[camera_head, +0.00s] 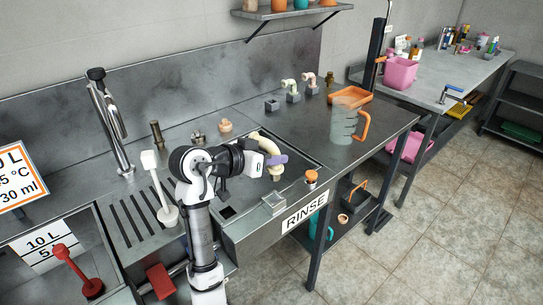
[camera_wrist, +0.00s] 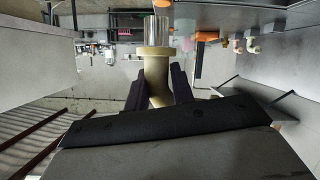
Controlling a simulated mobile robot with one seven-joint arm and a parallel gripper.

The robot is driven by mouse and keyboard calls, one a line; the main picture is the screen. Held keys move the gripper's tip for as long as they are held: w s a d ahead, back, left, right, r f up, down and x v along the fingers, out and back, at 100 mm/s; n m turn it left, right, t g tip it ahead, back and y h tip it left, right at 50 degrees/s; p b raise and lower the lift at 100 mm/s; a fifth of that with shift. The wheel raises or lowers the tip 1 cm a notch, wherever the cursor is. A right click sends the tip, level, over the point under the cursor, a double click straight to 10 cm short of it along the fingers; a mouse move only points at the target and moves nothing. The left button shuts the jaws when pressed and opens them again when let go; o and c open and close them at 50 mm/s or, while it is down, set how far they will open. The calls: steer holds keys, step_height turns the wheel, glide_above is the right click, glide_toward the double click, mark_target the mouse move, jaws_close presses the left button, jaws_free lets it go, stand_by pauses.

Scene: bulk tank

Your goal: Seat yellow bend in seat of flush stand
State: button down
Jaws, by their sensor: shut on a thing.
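The cream-yellow bend (camera_head: 269,144) is held over the rinse basin at the bench's front. My gripper (camera_head: 262,160) is shut on it, and the wrist view shows the bend (camera_wrist: 156,72) upright between my two dark fingers (camera_wrist: 158,90), its flange and a shiny metal cylinder toward the top of the picture. A lilac piece (camera_head: 277,161) with a cream lower end shows just below the bend; I cannot tell whether it touches. I cannot tell for sure which thing is the flush stand, and no seat is clearly seen.
An empty grey block (camera_head: 272,105) stands behind, beside blocks with a greenish bend (camera_head: 291,86) and a pink bend (camera_head: 309,79). A clear jug (camera_head: 343,125) and orange tray (camera_head: 351,97) are to the right. An orange-topped piece (camera_head: 311,178) stands near the front edge. A tap (camera_head: 108,115) rises left.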

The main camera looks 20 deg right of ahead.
steer(key=shift+a, duration=0.2)
steer(key=shift+f+b, duration=2)
steer(key=shift+f, duration=1)
steer(key=shift+f+b, duration=1)
steer(key=shift+f, duration=0.95)
steer(key=c, duration=1.1)
jaws_free()
steer(key=b+v, duration=0.1)
steer(key=v, duration=1.2)
steer(key=shift+s+a+r+b, duration=0.15)
steer(key=shift+a+r+b, duration=0.15)
steer(key=shift+b, duration=0.1)
steer(key=shift+f, duration=0.1)
